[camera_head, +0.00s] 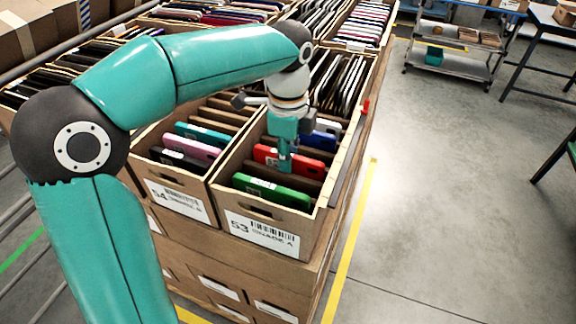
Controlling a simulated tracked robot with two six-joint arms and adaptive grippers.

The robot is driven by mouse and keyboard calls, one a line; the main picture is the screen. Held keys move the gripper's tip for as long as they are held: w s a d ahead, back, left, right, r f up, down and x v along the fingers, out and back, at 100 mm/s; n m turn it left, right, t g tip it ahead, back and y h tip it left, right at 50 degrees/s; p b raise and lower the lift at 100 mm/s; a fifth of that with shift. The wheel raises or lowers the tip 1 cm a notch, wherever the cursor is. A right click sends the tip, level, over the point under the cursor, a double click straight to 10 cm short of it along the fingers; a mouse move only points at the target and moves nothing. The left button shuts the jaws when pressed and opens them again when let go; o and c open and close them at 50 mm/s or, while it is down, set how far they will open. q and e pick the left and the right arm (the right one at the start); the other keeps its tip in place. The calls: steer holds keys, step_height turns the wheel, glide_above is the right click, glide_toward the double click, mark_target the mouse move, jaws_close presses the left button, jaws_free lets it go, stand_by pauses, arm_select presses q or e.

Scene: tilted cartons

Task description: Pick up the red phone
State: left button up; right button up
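The red phone (302,165) stands in a slot of the front right carton (229,206), labelled 53, between cardboard dividers. A green phone (272,191) is in front of it and a blue phone (318,140) behind it. My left gripper (284,164) reaches down into this carton from above, in front of the red phone's left part and hiding some of it. I cannot tell whether its fingers touch the phone or how far apart they are. My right gripper is not in view.
The neighbouring carton (178,198) on the left, labelled 54, holds pink and teal phones. More cartons with dark phones stand behind. A grey cart (455,68) stands at the back right.

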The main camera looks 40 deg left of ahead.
arm_select(q)
jaws_close()
steer(key=shift+r, duration=0.15)
